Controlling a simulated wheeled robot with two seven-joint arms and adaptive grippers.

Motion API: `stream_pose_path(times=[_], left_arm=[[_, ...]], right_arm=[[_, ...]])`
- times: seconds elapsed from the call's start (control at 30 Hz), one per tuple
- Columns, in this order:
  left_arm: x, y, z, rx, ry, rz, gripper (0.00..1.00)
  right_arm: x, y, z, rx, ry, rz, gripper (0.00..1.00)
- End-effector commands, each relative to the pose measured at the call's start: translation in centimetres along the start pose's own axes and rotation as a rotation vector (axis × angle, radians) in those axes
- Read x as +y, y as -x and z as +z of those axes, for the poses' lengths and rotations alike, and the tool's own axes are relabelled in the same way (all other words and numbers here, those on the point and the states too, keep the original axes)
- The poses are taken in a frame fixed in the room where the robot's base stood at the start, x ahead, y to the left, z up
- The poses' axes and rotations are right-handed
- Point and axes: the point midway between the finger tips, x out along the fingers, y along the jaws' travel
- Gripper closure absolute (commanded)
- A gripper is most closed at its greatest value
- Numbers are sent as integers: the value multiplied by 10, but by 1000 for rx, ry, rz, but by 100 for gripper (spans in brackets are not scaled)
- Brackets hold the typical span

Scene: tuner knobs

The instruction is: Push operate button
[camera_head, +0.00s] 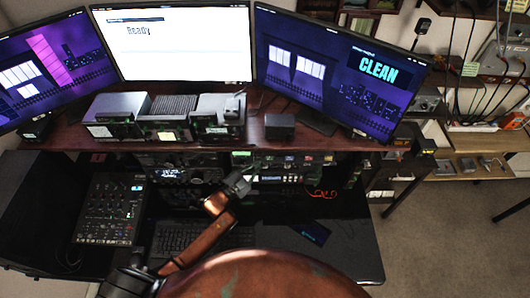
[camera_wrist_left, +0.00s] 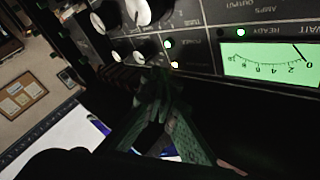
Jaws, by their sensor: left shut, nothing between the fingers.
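The dark equipment panel with a green lit meter (camera_wrist_left: 268,64) fills the top of the left wrist view, upside down. Two small lit spots, an upper one (camera_wrist_left: 168,44) and a lower one (camera_wrist_left: 175,65), sit beside small labels left of the meter. I cannot tell which is the operate button. My left gripper (camera_wrist_left: 160,82) is shut and empty, its tips close below these spots; contact cannot be told. In the head view my left gripper (camera_head: 238,184) is in front of the rack of radio gear (camera_head: 192,175) under the shelf. My right gripper is not in view.
Large and small white knobs (camera_wrist_left: 138,10) are left of the lit spots. In the head view, a mixer (camera_head: 110,208) and keyboard (camera_head: 190,238) lie on the desk below the rack. The shelf (camera_head: 345,150) with monitors overhangs the rack.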

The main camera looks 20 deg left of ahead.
Motion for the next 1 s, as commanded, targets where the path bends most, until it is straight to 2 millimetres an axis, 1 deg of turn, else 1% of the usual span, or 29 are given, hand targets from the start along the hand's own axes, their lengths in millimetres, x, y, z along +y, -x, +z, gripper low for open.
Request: stream_pose_path(times=[0.17,0.7,0.8,1.0], left_arm=[[3,4,-3,0,1,0,100],[27,38,-29,0,1,0,100],[30,41,-31,0,1,0,100],[31,42,-31,1,0,0,100]], right_arm=[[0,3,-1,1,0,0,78],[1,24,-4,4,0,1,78],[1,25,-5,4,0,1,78],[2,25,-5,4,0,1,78]])
